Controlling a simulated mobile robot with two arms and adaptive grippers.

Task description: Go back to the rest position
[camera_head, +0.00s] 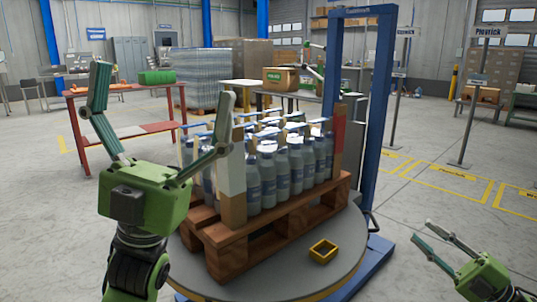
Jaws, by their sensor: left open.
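My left gripper (163,82) is large in the left foreground, green, with its two fingers spread wide and nothing between them. Its right finger shows in front of the left side of the bottle load. My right gripper (421,231) is at the lower right, partly cut off by the picture edge. Its two fingers are apart with nothing seen between them, over the floor to the right of the turntable. Grey bottles (296,165) with blue labels stand in rows on a wooden pallet (290,225). Part of the load is hidden behind the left gripper.
The pallet sits on a round grey turntable (345,262) beside a blue mast (383,110). A small yellow frame (322,250) lies on the turntable. A red table (140,130) stands behind left. A cardboard box (281,79) is further back.

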